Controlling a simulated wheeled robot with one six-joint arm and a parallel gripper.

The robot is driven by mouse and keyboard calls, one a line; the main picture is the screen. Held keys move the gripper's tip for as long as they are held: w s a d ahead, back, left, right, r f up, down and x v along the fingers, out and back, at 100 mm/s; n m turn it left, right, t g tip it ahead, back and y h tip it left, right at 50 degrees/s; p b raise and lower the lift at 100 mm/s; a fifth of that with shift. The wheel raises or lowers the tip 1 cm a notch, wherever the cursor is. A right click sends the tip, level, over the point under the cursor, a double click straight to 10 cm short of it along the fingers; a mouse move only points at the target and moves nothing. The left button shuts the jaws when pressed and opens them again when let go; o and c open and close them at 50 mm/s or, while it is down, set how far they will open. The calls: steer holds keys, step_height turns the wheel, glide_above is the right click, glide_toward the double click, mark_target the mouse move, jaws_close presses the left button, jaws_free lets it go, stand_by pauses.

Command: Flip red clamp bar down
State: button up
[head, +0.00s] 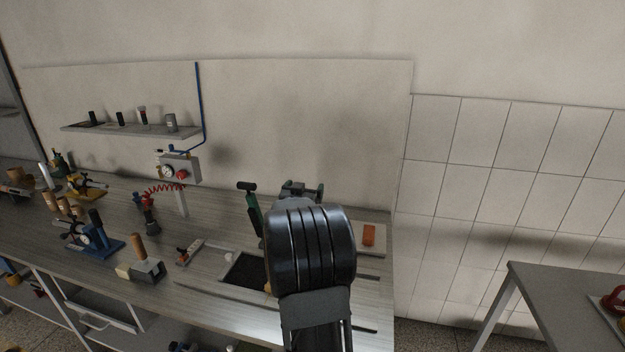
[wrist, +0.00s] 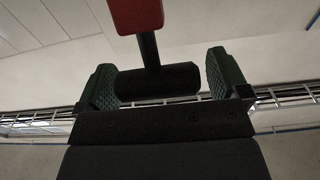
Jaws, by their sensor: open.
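In the wrist view, my gripper (wrist: 161,78) is open, with one green ridged finger on each side. A black cylindrical crossbar (wrist: 158,82) lies crosswise between the fingers, close to the left one and with a small gap to the right one. A thin black rod joins it to a red block (wrist: 136,14) at the top edge, which appears to be part of the red clamp bar; the rest is out of view. In the head view, my arm covers the gripper and the red bar. A dark green device (head: 302,190) shows partly behind my arm.
The grey workbench (head: 220,215) runs along the wall. An orange block (head: 369,234) lies on a pale plate to the right. A shelf (head: 130,131) hangs above.

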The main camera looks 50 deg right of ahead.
steer(key=shift+d, duration=0.25)
stand_by(0.4)
